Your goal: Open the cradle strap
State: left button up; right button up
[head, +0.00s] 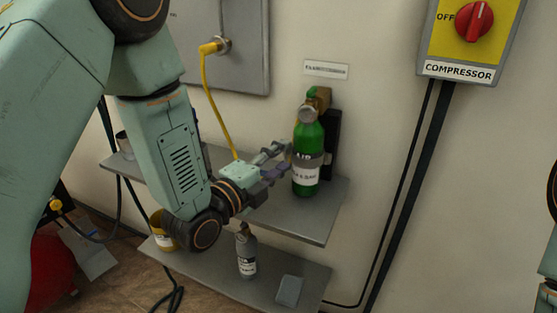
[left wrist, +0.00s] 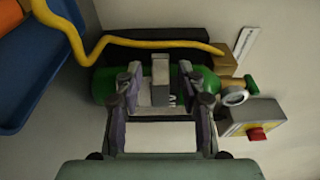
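A green bottle (head: 309,136) with a white label stands upright against a black cradle (head: 332,132) on the upper grey shelf. A grey strap (head: 307,160) crosses the bottle's front. My left gripper (head: 275,155) is just left of the bottle at strap height. In the left wrist view the bottle (left wrist: 108,84) lies across the picture, and the grey strap (left wrist: 160,72) shows between the fingers of my left gripper (left wrist: 161,85). The fingers are apart, with gaps on both sides of the strap; I cannot tell whether they touch the bottle. My right gripper is out of view.
A yellow hose (head: 214,105) hangs from a wall fitting close behind my left gripper. The lower shelf (head: 213,268) holds a grey bottle (head: 246,253), a yellow container (head: 162,231) and a grey block (head: 289,290). A compressor switch (head: 473,22) is on the right wall.

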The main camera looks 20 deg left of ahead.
pick_arm(q)
jog(key=shift+s, duration=0.1)
grip_shut()
dwell(0.6)
